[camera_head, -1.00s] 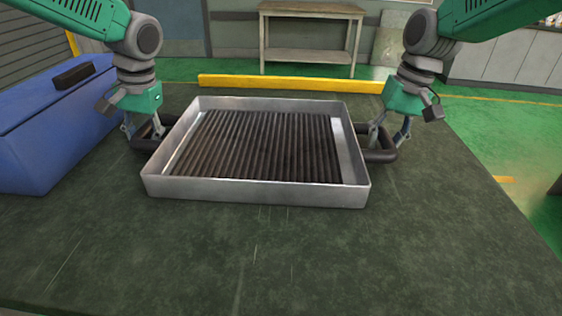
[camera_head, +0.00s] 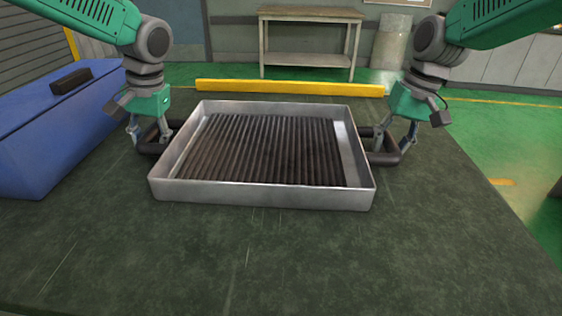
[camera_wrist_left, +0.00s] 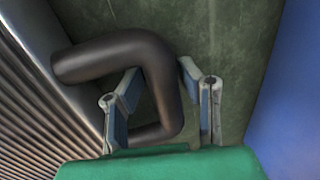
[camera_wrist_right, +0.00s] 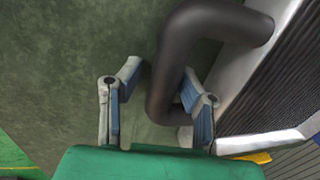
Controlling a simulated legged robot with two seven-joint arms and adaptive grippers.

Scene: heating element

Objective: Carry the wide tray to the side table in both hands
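The wide tray (camera_head: 262,193) is a shallow silver metal pan with a dark ribbed element in it. It is level over the green work table (camera_head: 262,262); I cannot tell whether it touches the top. My left gripper (camera_head: 149,132) is around the tray's black left handle (camera_wrist_left: 163,85), one finger on each side. My right gripper (camera_head: 396,137) is likewise around the black right handle (camera_wrist_right: 167,85). The side table (camera_head: 310,14) stands across the floor at the back.
A blue box (camera_head: 50,130) with a black handle stands close left of my left gripper. A yellow beam (camera_head: 290,87) lies across beyond the work table. A grey cylinder (camera_head: 390,38) stands right of the side table. The green floor (camera_head: 500,145) at right is open.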

